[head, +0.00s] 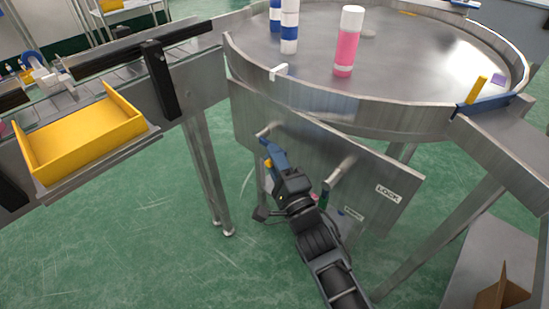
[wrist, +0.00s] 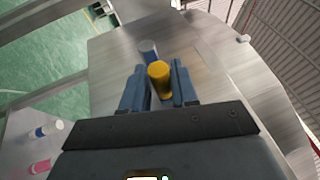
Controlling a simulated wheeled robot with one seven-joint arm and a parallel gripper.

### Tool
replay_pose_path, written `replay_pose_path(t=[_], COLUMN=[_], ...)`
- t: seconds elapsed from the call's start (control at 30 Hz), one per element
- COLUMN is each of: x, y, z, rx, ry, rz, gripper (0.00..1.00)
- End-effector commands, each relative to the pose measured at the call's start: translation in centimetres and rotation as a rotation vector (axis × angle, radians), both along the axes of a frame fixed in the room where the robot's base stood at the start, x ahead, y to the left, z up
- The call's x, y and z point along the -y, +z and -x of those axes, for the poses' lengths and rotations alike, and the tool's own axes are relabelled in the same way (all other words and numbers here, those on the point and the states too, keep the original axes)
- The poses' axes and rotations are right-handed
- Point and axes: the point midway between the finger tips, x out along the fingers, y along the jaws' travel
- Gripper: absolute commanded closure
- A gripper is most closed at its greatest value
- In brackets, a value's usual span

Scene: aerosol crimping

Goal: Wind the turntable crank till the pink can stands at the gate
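The pink can (head: 348,42), with a white cap and white base, stands upright on the round steel turntable (head: 420,75), near the middle of its visible surface. A blue bracket with a yellow post (head: 477,90), apparently the gate, sits at the right rim by the outlet chute. The pink can is well to its left. The crank's yellow knob (wrist: 160,80) is in front of the steel panel below the turntable. My gripper (wrist: 159,88) has a finger on each side of the knob and looks closed on it. The fingers (head: 274,155) partly hide the crank in the head view.
Blue-and-white cans (head: 289,28) stand left of the pink can. The panel (head: 300,150) carries a LOCK label (head: 388,193) and a metal handle (head: 340,172). A yellow tray (head: 85,140) is at left, a cardboard box (head: 503,292) at lower right. Green floor is open between the legs.

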Motion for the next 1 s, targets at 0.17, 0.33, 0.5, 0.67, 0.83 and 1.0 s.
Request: replay_pose_path(t=[0.17, 0.33, 0.5, 0.67, 0.83, 1.0], x=[0.02, 0.02, 0.02, -0.04, -0.11, -0.22], y=[0.25, 0.32, 0.40, 0.59, 0.75, 0.94], z=[-0.04, -0.04, -0.06, -0.07, -0.10, -0.12], rx=[0.005, 0.007, 0.009, 0.007, 0.006, 0.003], ry=[0.000, 0.000, 0.000, 0.000, 0.001, 0.001], rz=[-0.001, -0.002, -0.001, 0.002, 0.006, 0.013], gripper=[0.98, 1.00, 1.00, 1.00, 1.00, 1.00])
